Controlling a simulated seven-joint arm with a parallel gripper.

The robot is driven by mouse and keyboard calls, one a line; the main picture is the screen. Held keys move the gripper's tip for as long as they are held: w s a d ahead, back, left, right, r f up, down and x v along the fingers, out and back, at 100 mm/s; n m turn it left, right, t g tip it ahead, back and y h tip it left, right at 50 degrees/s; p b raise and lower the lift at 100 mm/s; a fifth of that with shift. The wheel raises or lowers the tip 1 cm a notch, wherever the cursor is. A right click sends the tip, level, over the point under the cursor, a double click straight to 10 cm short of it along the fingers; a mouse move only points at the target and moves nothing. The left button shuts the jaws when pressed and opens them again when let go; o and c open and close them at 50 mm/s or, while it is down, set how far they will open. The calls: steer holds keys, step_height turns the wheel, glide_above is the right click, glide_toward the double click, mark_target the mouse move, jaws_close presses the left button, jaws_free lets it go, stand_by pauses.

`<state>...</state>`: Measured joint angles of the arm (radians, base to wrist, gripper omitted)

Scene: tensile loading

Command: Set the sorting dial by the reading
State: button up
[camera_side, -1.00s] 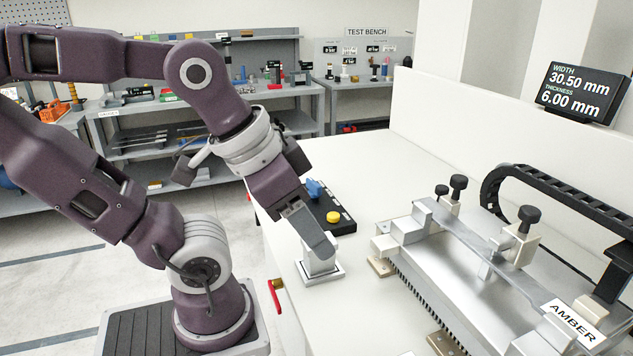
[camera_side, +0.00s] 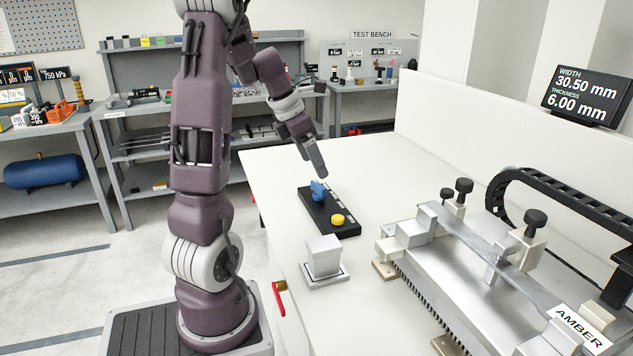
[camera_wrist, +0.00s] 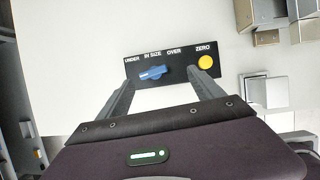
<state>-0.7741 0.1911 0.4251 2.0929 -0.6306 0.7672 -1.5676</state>
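The sorting dial is a blue knob (camera_side: 318,190) on a black panel (camera_side: 341,230). In the wrist view the knob (camera_wrist: 152,73) lies under the labels UNDER, IN SIZE and OVER, its long side roughly along the panel; I cannot tell which label it points to. A yellow button (camera_wrist: 206,62) sits under ZERO. My gripper (camera_side: 317,170) is above the panel's far end, close to the knob but apart from it. In the wrist view its fingers (camera_wrist: 167,77) are spread and empty, the knob showing between them. The display (camera_side: 587,94) reads width 30.50 mm, thickness 6.00 mm.
A pale block on a square base (camera_side: 323,258) stands at the bench's near edge. A metal fixture (camera_side: 470,262) holding a flat specimen, with an AMBER label (camera_side: 577,328), fills the right. A red lever (camera_side: 279,298) is on the front edge. The bench beyond the panel is clear.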

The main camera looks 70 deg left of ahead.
mark_target(318, 184)
steer(key=shift+n, duration=0.7)
steer(key=f, duration=0.2)
steer(key=w+a+f, duration=0.1)
steer(key=f, duration=0.2)
steer(key=w+a+f, duration=0.1)
steer(key=f, duration=0.1)
steer(key=shift+a+f, duration=0.1)
steer(key=shift+f, duration=0.05)
steer(key=c, duration=1.4)
